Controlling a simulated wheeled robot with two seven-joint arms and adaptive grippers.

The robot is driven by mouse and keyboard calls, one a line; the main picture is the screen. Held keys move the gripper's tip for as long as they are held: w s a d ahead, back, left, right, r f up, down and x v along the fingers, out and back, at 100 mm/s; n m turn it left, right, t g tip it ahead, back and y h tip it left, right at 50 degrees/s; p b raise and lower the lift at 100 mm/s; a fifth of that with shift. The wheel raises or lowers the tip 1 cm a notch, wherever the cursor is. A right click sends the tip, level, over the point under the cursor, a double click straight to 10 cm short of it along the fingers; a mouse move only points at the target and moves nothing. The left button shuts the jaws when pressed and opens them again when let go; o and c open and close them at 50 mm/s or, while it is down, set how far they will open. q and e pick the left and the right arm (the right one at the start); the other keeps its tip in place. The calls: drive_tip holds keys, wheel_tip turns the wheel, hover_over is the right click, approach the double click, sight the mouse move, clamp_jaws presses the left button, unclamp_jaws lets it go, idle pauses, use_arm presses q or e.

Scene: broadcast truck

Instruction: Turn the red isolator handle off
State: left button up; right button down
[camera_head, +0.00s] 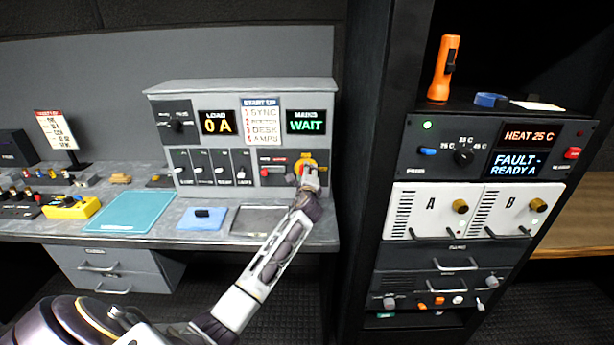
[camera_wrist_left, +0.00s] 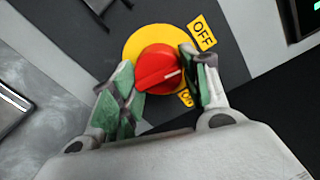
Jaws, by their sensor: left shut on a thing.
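The red isolator handle (camera_wrist_left: 158,69) is a round red knob on a yellow disc (camera_wrist_left: 134,46) in the left wrist view. Its white pointer mark lies between the OFF label (camera_wrist_left: 202,33) and the partly hidden ON label (camera_wrist_left: 186,97), at the disc's right side. My left gripper (camera_wrist_left: 163,80) has its green-padded fingers on either side of the handle and is shut on it. In the head view the left gripper (camera_head: 309,177) reaches the panel's lower right, where the yellow disc (camera_head: 311,158) shows behind it. My right gripper is not in view.
The panel (camera_head: 240,88) stands on a grey desk and has a load display reading 0 A (camera_head: 217,122) and a mains display reading WAIT (camera_head: 306,121). A black rack (camera_head: 363,180) stands close to the right. A teal mat (camera_head: 134,212) and a blue pad (camera_head: 201,218) lie on the desk.

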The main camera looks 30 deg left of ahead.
use_arm(q)
drive_tip(key=shift+n, duration=1)
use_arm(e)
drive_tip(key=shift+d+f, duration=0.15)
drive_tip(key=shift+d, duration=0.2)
use_arm(q)
drive_tip(key=o, duration=1)
drive_tip(key=shift+s, duration=0.1)
drive_tip(key=v, duration=1.1)
drive_tip(key=shift+s+d, duration=0.15)
drive_tip(key=shift+s, duration=0.2)
